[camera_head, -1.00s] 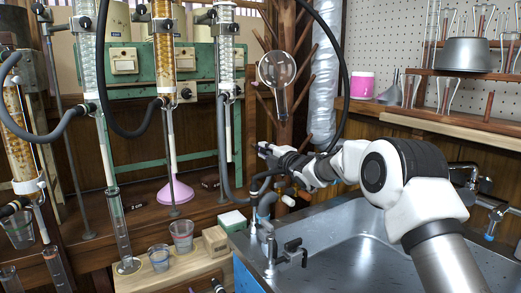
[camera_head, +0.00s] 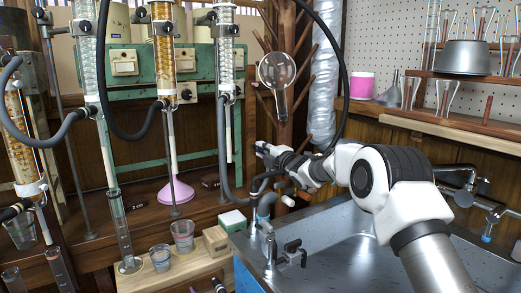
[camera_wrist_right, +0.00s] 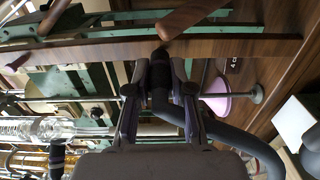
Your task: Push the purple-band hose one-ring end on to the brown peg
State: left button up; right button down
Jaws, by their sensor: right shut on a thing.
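My right gripper (camera_head: 262,150) is in front of the wooden post, above the sink's left corner. In the right wrist view its fingers (camera_wrist_right: 160,85) are shut on the dark hose (camera_wrist_right: 159,76), near that hose's upper end. The hose bends away to the lower right below the fingers. A brown peg (camera_wrist_right: 192,17) slants in from the top, its tip just above the hose end. Whether they touch is not clear. The purple band and ring mark are too dark to make out. My left gripper is not in view.
A wooden post with slanted branches (camera_head: 303,88) stands behind the gripper, with a round glass flask (camera_head: 277,70) in front of it. Glass columns and grey hoses (camera_head: 221,150) hang at left. Metal taps (camera_head: 290,252) and the sink (camera_head: 345,235) lie below.

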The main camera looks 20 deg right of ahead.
jog(key=shift+w+p, duration=0.25)
jog(key=shift+p, duration=0.1)
dwell(0.4)
jog(key=c, duration=0.9)
grip_release()
jog(key=shift+c, duration=0.2)
jog(key=s+d, duration=0.2)
jog(key=s, duration=0.9)
jog(key=shift+s, duration=0.4)
